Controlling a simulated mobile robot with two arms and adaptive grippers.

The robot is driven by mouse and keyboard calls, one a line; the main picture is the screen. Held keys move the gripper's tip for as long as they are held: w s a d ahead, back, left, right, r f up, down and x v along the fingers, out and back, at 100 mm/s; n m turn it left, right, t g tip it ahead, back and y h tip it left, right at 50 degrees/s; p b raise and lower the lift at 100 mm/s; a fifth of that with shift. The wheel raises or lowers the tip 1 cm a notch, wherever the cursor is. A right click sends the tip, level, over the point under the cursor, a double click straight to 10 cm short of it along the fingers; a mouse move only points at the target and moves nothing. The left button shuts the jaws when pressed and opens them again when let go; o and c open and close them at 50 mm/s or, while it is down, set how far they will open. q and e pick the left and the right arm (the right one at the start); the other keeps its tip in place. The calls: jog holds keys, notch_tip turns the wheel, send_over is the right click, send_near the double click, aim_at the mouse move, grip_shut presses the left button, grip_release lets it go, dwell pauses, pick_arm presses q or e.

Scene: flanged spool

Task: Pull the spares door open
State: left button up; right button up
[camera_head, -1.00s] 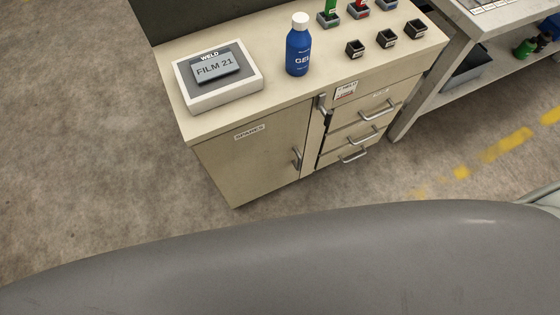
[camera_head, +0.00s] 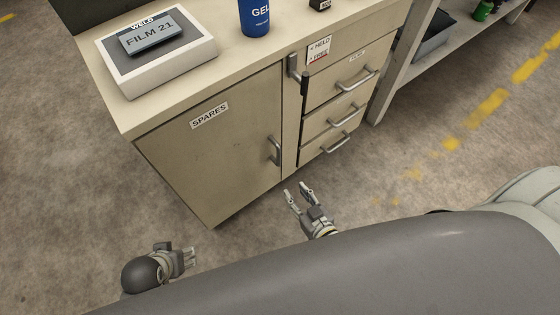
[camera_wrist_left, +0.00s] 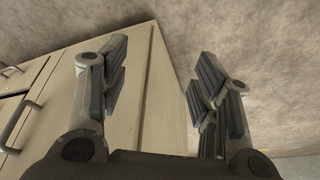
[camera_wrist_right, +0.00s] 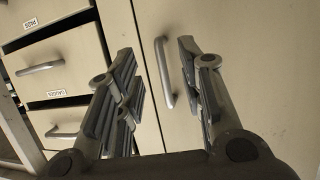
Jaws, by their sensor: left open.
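The spares door (camera_head: 228,145) is the beige cabinet door with a SPARES label, and it is shut. Its grey bar handle (camera_head: 275,151) stands upright near the door's right edge. My right gripper (camera_head: 297,189) is open and empty, below and right of the handle and apart from it. In the right wrist view the handle (camera_wrist_right: 163,75) shows upright between the open fingers, beyond them. My left gripper (camera_head: 190,258) is low at the left, in front of the cabinet's near corner. In the left wrist view its fingers (camera_wrist_left: 155,85) are spread, with nothing between them.
Drawers with bar handles (camera_head: 344,116) are right of the door, with a latch (camera_head: 295,68) above. A white box marked FILM 21 (camera_head: 160,50) and a blue bottle (camera_head: 254,16) stand on top. A shelved bench (camera_head: 455,42) stands right. The floor before the door is clear.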

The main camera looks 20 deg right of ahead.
aim_at(280, 153)
pick_arm(q)
notch_tip(280, 153, up, 7)
jog(key=t+b, duration=0.1)
jog(key=b, duration=0.4)
pick_arm(e)
jog(key=w+r+t, duration=0.3)
jog(key=r+t, duration=0.1)
jog(key=r, duration=0.2)
jog(key=w, duration=0.3)
jog(key=w+a+b, duration=0.1)
jog(key=w, duration=0.5)
jog(key=shift+w+a, duration=0.2)
jog(key=shift+a, duration=0.05)
pick_arm(q)
jog(key=w+d+r+t+h, duration=0.1)
jog(key=w+d+r+t, duration=0.2)
jog(key=w+r+t, duration=0.2)
jog(key=shift+w+m+t+h+b, duration=0.3)
jog(key=shift+w+h, duration=0.1)
jog(key=shift+w, duration=1.5)
pick_arm(e)
jog(key=shift+w, duration=0.55)
pick_arm(q)
jog(key=shift+f, duration=0.1)
pick_arm(e)
grip_shut()
